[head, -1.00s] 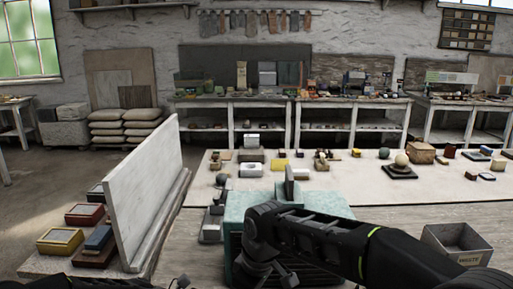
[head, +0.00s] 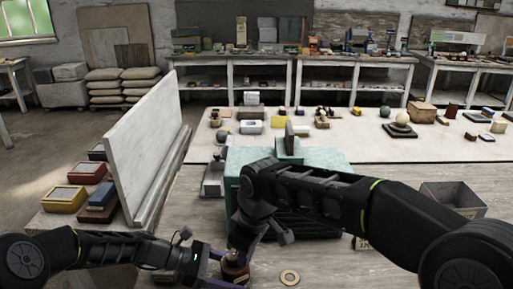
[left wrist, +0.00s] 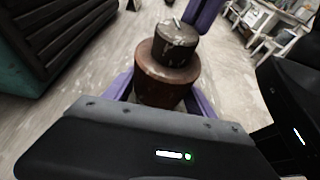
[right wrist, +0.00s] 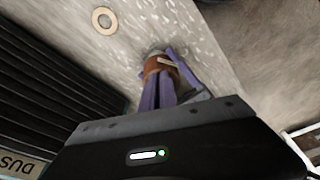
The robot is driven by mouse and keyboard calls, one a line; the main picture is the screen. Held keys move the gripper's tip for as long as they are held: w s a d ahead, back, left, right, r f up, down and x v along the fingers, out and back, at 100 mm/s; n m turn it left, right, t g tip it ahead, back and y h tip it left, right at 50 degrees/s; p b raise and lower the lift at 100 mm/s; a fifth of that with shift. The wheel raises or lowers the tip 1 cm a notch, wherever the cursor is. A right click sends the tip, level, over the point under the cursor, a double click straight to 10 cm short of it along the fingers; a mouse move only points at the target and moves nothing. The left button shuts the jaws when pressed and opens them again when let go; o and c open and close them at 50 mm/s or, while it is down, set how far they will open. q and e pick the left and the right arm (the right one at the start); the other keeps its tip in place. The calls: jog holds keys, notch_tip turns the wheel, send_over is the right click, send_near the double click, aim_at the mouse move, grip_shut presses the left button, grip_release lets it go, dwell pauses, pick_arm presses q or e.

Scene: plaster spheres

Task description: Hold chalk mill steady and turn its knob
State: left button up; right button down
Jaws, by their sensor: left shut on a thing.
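The chalk mill (head: 235,272) has a brown round body and a dark metal top with a small knob. It is low in the head view, and its body and top show clearly in the left wrist view (left wrist: 166,85). My left gripper (left wrist: 160,92) is shut on the brown body, a purple finger on each side. My right gripper (head: 241,240) points down just above the mill. One of its purple fingers shows beside the knob in the left wrist view. In the right wrist view the mill (right wrist: 158,68) is partly hidden by purple fingers, and their gap is unclear.
A teal box (head: 236,160) with black slats stands behind the mill, close to my right arm. A tan ring (head: 290,277) lies on the table to the right. A grey bin (head: 455,197) stands farther right. An upright pale board (head: 145,145) stands at left.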

jog(key=shift+s+a, duration=0.4)
jog(key=shift+a, duration=0.15)
jog(key=shift+s+d, duration=0.15)
dwell(0.4)
jog(key=shift+s+d, duration=0.15)
jog(key=shift+d+r, duration=0.1)
jog(key=shift+r, duration=0.05)
notch_tip(320, 180, up, 6)
jog(key=shift+f, duration=0.15)
dwell(0.5)
